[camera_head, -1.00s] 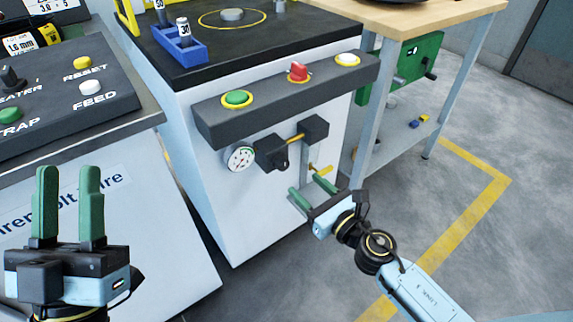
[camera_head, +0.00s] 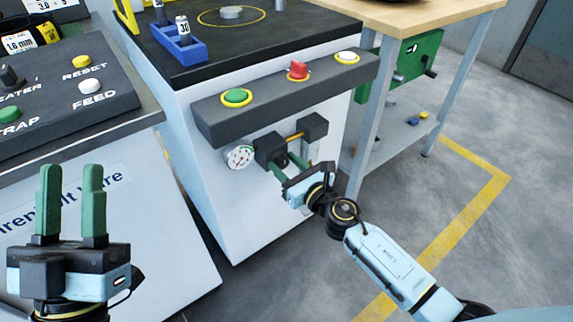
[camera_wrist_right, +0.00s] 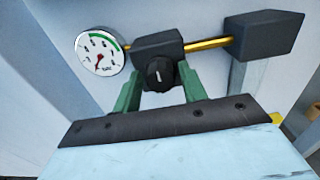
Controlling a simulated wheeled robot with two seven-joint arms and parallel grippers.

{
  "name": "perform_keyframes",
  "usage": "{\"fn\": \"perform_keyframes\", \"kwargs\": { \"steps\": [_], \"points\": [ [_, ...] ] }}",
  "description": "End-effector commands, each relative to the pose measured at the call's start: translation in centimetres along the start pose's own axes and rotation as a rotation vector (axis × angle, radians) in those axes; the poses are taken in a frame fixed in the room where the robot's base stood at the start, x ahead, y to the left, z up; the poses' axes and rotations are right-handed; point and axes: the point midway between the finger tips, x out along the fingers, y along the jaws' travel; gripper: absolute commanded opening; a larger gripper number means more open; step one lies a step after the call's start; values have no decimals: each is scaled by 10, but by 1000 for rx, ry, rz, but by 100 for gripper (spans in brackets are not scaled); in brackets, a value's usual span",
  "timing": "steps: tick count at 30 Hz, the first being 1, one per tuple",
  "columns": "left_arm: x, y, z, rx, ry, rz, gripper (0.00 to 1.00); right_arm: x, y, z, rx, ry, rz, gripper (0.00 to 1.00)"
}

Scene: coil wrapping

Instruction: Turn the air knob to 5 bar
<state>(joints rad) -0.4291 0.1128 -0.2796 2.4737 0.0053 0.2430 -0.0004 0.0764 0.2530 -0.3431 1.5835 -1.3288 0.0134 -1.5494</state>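The black air knob (camera_wrist_right: 158,73) sits on the front of a dark regulator block (camera_wrist_right: 158,42) on the white cabinet. The round gauge (camera_wrist_right: 99,51) left of it has a green arc, and its red needle points to the lower left; the exact reading is too small to tell. In the right wrist view my right gripper (camera_wrist_right: 158,78) has its green fingers open on either side of the knob; I cannot tell if they touch it. In the head view the right gripper (camera_head: 288,166) hides the knob. My left gripper (camera_head: 70,172) is open and empty.
A button bar with green (camera_head: 237,97), red (camera_head: 298,70) and white (camera_head: 347,57) buttons juts out above the regulator. A yellow pipe (camera_wrist_right: 207,43) runs to a black box (camera_wrist_right: 265,33) right of it. A control console (camera_head: 60,100) stands at the left.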

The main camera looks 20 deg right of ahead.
Motion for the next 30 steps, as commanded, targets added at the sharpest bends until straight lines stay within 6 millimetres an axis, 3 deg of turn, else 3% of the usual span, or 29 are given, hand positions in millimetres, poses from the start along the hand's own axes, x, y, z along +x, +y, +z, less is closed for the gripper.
{"fn": "perform_keyframes", "kwargs": {
  "steps": [1, 7, 17, 30],
  "points": [
    [0, 0, 0, 0, 0, 0, 36, 0, 0, 0, 0, 0, 0, 35],
    [0, 0, 0, 0, 1, 0, 36, 0, 0, 0, 0, 0, 0, 12],
    [0, 0, 0, -1, -2, 0, 36, 0, 0, 0, 60, 0, 0, 12],
    [3, 0, 5, -1, -43, 0, 36, 0, -1, 0, 406, 0, 0, 12]
  ]
}}
